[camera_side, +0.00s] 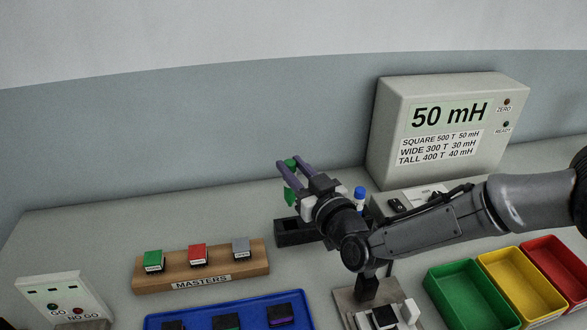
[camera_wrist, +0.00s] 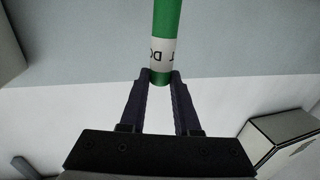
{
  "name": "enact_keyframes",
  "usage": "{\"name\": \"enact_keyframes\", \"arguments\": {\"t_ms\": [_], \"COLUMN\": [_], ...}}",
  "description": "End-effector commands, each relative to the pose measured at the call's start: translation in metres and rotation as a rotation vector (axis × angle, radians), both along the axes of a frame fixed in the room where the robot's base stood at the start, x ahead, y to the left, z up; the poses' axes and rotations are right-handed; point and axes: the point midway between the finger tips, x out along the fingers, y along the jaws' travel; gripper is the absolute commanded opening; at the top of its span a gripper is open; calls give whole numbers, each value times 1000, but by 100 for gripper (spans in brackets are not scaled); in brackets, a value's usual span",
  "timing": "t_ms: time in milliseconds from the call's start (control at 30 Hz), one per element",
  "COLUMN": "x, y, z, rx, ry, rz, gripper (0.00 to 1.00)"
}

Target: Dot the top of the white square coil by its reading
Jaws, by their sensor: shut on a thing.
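My gripper (camera_side: 287,165) is raised above the back of the table, shut on a green dot pen (camera_side: 290,196). In the wrist view my gripper's fingertips (camera_wrist: 160,76) close around the green pen (camera_wrist: 168,25), which has a white band with partly hidden lettering. The meter (camera_side: 450,115) displays 50 mH, and its card lists SQUARE 500 T 50 mH. A small black-and-white part (camera_side: 384,318) sits on a fixture at the bottom, below my arm; I cannot tell for sure whether it is the white square coil. My gripper is well away from it.
A dark pen rack (camera_side: 290,236) and a blue-topped pen (camera_side: 359,196) stand near my wrist. A MASTERS block (camera_side: 200,281), blue tray (camera_side: 190,318) and GO/NO GO panel (camera_side: 55,294) lie left. Green (camera_side: 437,286), yellow and red bins stand right.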

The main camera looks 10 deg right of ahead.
Motion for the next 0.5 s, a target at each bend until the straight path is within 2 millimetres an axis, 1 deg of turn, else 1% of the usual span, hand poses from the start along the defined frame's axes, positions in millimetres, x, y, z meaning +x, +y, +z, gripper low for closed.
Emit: {"name": "enact_keyframes", "arguments": {"t_ms": [133,233,367,500], "x": [0,0,0,0], "y": [0,0,0,0], "z": [2,14,44,82], "rx": [0,-1,-3,-10], "ry": [-1,0,3,12], "rz": [0,0,0,0], "gripper": [0,0,0,0]}}
